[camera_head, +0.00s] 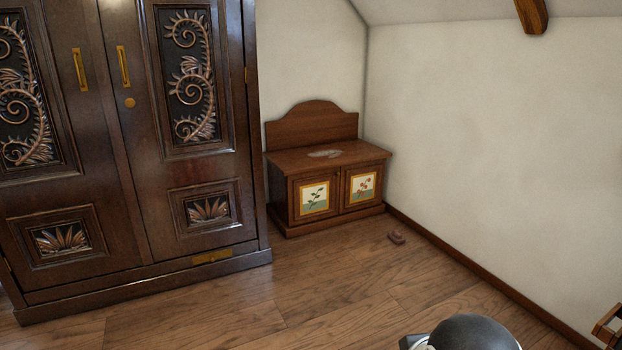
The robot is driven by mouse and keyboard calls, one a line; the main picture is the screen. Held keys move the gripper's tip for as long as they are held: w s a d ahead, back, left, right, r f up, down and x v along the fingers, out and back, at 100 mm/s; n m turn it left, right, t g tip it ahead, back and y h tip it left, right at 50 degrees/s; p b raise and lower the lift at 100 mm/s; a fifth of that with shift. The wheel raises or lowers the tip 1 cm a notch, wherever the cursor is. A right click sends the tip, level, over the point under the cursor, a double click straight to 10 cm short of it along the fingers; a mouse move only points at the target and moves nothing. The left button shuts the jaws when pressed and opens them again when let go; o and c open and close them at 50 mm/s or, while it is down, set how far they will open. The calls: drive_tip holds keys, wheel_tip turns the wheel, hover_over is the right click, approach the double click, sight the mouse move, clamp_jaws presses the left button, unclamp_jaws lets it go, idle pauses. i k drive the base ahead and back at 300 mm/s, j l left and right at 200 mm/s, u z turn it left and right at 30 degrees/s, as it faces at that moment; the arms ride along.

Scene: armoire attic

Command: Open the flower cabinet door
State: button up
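A low brown wooden cabinet (326,165) stands in the corner, right of the big armoire. It has two small doors, both shut. The left door (314,198) bears a painted panel with a green leafy sprig. The right door (363,187) bears a panel with red flowers. A pale grey patch lies on the cabinet top. My gripper is not in view; only a dark rounded part, probably of my own arm, shows at the bottom edge, well in front of the cabinet.
A large dark carved armoire (140,120) fills the left, its doors shut. A wooden item (608,326) shows at the lower right edge. The wood floor (330,275) between is clear.

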sight(360, 184)
drive_tip(key=i+l, duration=0.1)
drive_tip(key=i, duration=2.4)
drive_tip(key=i+l+u, duration=0.2)
drive_tip(key=i, duration=0.2)
drive_tip(key=i+l+u, duration=0.15)
drive_tip(key=i, duration=0.3)
drive_tip(key=i+l+u, duration=0.2)
drive_tip(key=i, duration=0.2)
